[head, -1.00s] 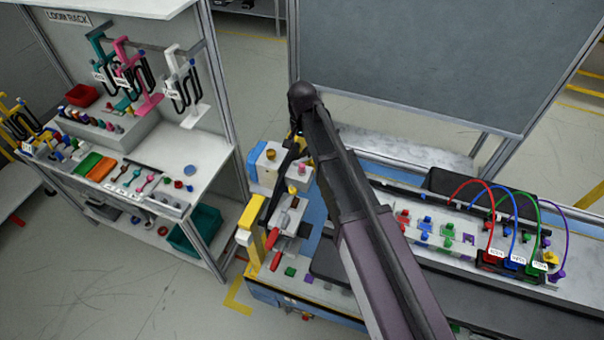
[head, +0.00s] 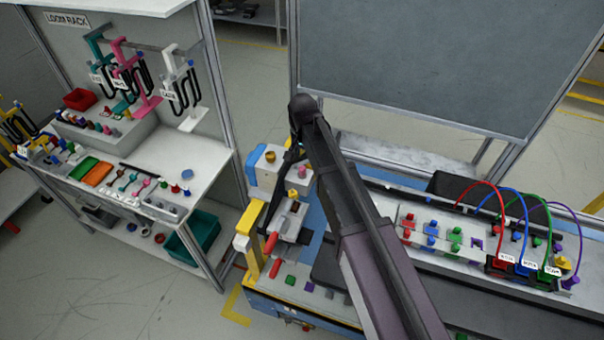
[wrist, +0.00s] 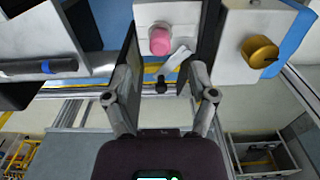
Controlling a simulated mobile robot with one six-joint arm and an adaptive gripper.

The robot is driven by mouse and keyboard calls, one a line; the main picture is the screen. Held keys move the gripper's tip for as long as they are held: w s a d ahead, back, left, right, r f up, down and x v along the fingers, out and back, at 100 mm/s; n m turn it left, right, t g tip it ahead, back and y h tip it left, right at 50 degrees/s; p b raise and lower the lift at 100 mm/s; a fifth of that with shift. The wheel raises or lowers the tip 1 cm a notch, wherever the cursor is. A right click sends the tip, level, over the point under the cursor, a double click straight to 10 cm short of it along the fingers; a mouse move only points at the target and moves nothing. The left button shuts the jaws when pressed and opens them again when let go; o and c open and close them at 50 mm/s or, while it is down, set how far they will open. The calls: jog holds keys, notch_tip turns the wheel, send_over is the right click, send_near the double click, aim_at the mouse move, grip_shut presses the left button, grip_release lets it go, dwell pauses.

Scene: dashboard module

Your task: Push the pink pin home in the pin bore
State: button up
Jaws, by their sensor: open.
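The pink pin (wrist: 160,40) shows in the wrist view as a round pink head standing in the face of a white block (wrist: 150,12). The pin bore is hidden under the head, and I cannot tell how deep the pin sits. My gripper (wrist: 167,55) is open, with one dark finger on each side of the pin and a visible gap to it. In the head view the pink pin (head: 302,172) is a small spot beside my dark wrist. My fingers there are mostly hidden or blurred against the fixture.
A gold knob (wrist: 260,52) on a neighbouring white block stands right of my fingers in the wrist view. A dark bar with a blue band (wrist: 46,67) lies at left. Red handles (head: 271,243) stand near the fixture. The loom rack bench (head: 150,165) is at left.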

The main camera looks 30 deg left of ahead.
aim_at(302, 167)
jog(key=shift+f, duration=0.1)
jog(key=shift+f+b, duration=2.5)
jog(key=shift+b, duration=0.15)
jog(key=shift+c, duration=0.2)
grip_shut()
